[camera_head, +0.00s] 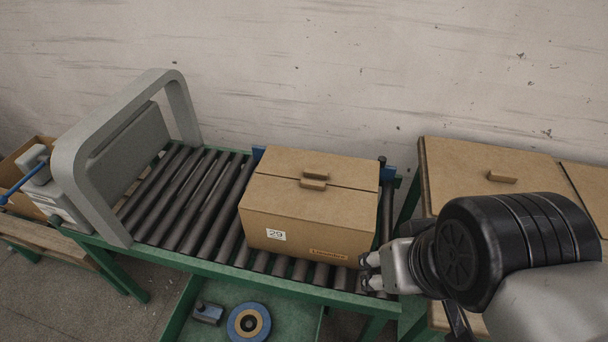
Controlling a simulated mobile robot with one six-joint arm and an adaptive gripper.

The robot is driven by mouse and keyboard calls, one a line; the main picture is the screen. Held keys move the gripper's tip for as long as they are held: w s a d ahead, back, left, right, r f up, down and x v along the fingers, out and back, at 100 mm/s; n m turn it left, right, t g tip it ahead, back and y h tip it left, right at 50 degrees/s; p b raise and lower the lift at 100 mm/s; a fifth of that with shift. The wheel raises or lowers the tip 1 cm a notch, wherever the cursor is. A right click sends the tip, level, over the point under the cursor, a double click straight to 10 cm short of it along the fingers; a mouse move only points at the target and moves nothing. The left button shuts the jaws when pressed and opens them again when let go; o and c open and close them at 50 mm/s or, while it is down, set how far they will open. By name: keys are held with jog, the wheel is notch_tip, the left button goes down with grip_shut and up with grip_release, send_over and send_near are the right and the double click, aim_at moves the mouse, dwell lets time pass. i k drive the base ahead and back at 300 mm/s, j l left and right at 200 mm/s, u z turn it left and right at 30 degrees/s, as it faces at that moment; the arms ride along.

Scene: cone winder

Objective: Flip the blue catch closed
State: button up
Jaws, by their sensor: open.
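My gripper (368,271) is open and empty at the right front of the conveyor, pointing left beside the lower right corner of the cardboard box. Blue parts show in several places, and I cannot tell for sure which is the catch. A thin blue lever (22,183) sticks out from the grey unit at the far left, away from my gripper. A blue piece (258,153) shows behind the box's left rear corner. Another blue piece (388,173) shows at the right rear, partly hidden.
A closed box (341,231) labelled 29 sits on the green-framed roller conveyor (185,205). A grey arch (90,150) spans its left end. More cardboard (455,165) stands at the right. A tape roll (249,323) lies on the green shelf below. Rollers left of the box are clear.

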aim_at(212, 312)
jog(key=k+u, duration=0.15)
jog(key=u, duration=1.3)
